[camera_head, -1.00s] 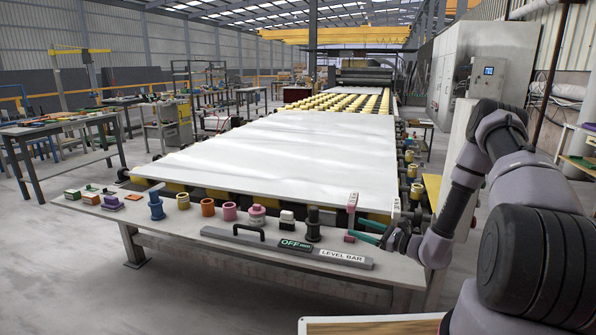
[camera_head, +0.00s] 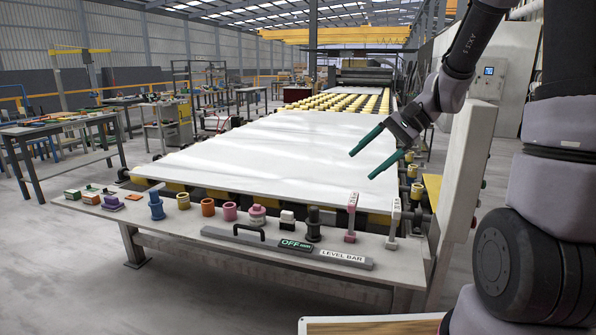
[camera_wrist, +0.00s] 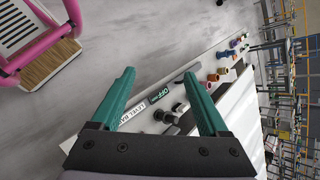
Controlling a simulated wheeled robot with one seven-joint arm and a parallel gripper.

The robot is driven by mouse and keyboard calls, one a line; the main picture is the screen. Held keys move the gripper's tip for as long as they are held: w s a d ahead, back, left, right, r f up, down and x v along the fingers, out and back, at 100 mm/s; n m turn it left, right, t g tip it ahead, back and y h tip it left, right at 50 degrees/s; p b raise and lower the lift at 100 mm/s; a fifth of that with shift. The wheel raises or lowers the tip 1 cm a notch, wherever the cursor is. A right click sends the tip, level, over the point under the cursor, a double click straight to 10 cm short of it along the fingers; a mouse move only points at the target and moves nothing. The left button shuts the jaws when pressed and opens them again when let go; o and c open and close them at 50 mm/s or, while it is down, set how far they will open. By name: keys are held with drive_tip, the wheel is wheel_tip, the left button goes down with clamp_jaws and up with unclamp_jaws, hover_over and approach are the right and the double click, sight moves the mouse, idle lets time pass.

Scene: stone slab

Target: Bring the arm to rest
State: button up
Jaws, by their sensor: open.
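My gripper (camera_head: 374,158) is open and empty, with two green fingers spread apart. In the head view it hangs in the air above the right part of the white stone slab (camera_head: 260,150), touching nothing. My arm reaches up along the right side of that view. In the wrist view the green fingers of my gripper (camera_wrist: 160,98) frame part of the front ledge, with nothing between them in their grasp.
The front ledge holds the level bar (camera_head: 300,250), a black fixture (camera_head: 313,226), a pink post (camera_head: 351,218), a white post (camera_head: 393,222) and several coloured spools. A pink-framed item (camera_wrist: 45,40) shows in the wrist view.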

drive_tip(key=s+d+r+n+t+h, duration=0.4)
drive_tip(key=s+d+r+t+h, duration=0.3)
drive_tip(key=s+r, duration=0.6)
drive_tip(key=shift+s+d+r, duration=0.2)
drive_tip(key=shift+d+r, duration=0.05)
drive_tip(key=shift+d, duration=0.3)
